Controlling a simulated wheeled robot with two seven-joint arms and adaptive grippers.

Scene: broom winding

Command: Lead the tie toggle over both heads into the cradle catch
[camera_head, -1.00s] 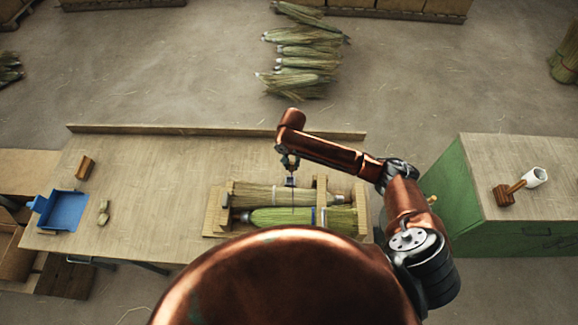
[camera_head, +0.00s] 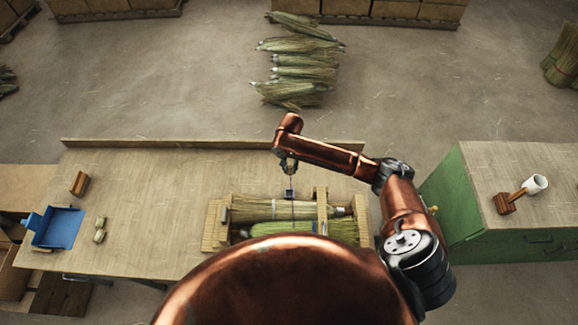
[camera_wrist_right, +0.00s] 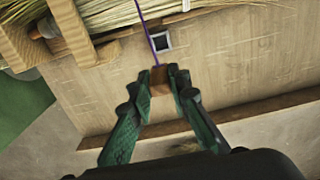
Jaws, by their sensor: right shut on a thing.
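Two broom heads lie side by side in a wooden cradle (camera_head: 215,225), the far head (camera_head: 262,209) and the near head (camera_head: 270,229). My right gripper (camera_head: 288,168) is beyond the far head. In the right wrist view, its green fingers (camera_wrist_right: 162,78) are shut on the brown wooden toggle (camera_wrist_right: 159,88). A purple cord (camera_wrist_right: 148,35) runs from the toggle back across the heads. A small square frame, apparently the catch (camera_wrist_right: 161,41), sits beside the far head, and the cord passes close to it. It also shows in the head view (camera_head: 290,194). My left gripper is not in view.
The bench (camera_head: 150,180) has a raised back edge (camera_head: 200,144). A blue dustpan (camera_head: 57,228), a wooden block (camera_head: 80,183) and small pale pieces (camera_head: 100,230) lie at left. A green cabinet (camera_head: 455,205) holding a mallet (camera_head: 515,195) stands at right.

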